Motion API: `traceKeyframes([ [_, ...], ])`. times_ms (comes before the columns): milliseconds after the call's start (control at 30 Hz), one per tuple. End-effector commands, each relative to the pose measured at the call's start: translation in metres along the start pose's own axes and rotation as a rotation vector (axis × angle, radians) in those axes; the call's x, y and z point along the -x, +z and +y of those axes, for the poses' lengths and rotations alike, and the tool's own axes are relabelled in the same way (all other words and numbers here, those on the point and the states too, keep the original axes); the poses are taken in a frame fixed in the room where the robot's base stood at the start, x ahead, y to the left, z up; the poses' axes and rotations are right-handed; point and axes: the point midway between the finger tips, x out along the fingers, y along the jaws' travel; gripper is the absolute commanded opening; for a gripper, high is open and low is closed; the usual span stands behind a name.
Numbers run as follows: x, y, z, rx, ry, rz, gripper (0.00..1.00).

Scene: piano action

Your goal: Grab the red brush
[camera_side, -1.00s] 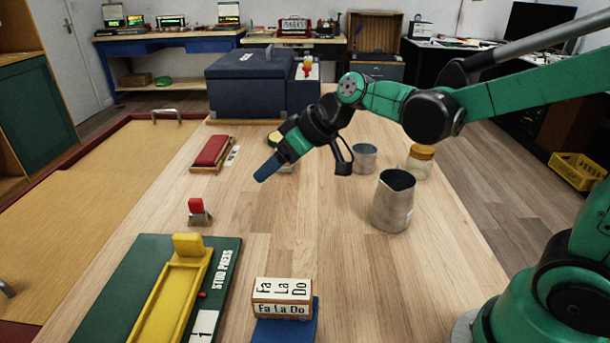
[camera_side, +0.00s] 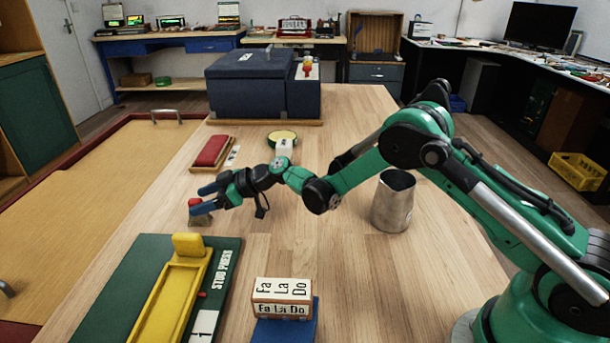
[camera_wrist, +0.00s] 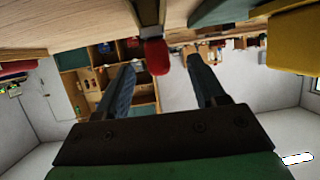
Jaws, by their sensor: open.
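A small red piece on a metal base stands on the table at left; I take it to be the red brush (camera_side: 194,202), though no bristles show. My gripper (camera_side: 204,199) is open, and its two blue fingers reach left to this piece. The lower finger hides part of it and its base. In the wrist view, the red brush (camera_wrist: 156,57) shows in the gap between the fingertips of my gripper (camera_wrist: 161,64), with clear space on both sides. I cannot tell how deep it sits between them.
A longer red block (camera_side: 211,150) lies in a wooden tray behind. The green stud press board (camera_side: 130,285) with its yellow part (camera_side: 178,290) lies in front. A metal pitcher (camera_side: 393,208) stands right, close to my arm. Lettered blocks (camera_side: 282,298) sit at the front.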

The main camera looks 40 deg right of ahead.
Motion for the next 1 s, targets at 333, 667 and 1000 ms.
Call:
traceKeyframes([
  [333,-0.024,0.0,0.0,-0.001,0.001,-0.002,0.63],
  [667,-0.024,0.0,0.0,-0.002,0.001,-0.002,0.18],
  [1000,-0.023,0.0,0.0,-0.002,0.002,-0.002,0.0],
])
